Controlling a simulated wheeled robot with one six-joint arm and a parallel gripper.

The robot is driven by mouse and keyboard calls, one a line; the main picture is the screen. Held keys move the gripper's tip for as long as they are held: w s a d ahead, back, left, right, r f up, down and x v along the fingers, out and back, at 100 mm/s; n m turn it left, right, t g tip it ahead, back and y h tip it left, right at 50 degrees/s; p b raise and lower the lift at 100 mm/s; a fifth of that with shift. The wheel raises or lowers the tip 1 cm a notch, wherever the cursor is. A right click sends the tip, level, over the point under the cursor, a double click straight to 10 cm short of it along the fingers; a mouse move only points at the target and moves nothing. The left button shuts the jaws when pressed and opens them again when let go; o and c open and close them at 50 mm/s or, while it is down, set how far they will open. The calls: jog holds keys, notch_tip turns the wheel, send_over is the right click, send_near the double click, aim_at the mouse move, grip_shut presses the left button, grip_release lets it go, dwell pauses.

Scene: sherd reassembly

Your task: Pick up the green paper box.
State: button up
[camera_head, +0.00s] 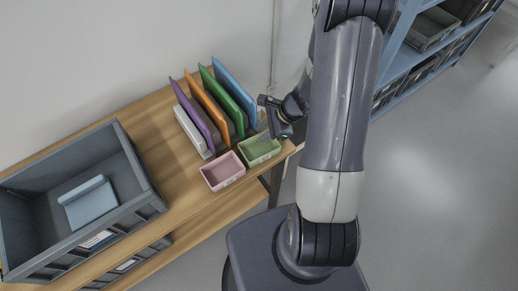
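The green paper box (262,152) is a small, light green open-topped box near the right end of the wooden table. It stands upright beside a pink box. My gripper (273,119) is just above and behind its right side in the picture, with my arm reaching in from the right. The gripper looks empty. Its fingers are dark and small here, so I cannot tell how far apart they are or whether they touch the box.
The pink box (224,173) is close on the left. Purple, orange, green and blue upright folders (232,98) stand behind. A grey crate (140,178) holding a light blue object (88,203) fills the table's left. A blue shelf (400,65) stands right.

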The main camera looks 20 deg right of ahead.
jog(key=shift+x, duration=1.2)
jog(key=shift+c, duration=0.6)
grip_shut()
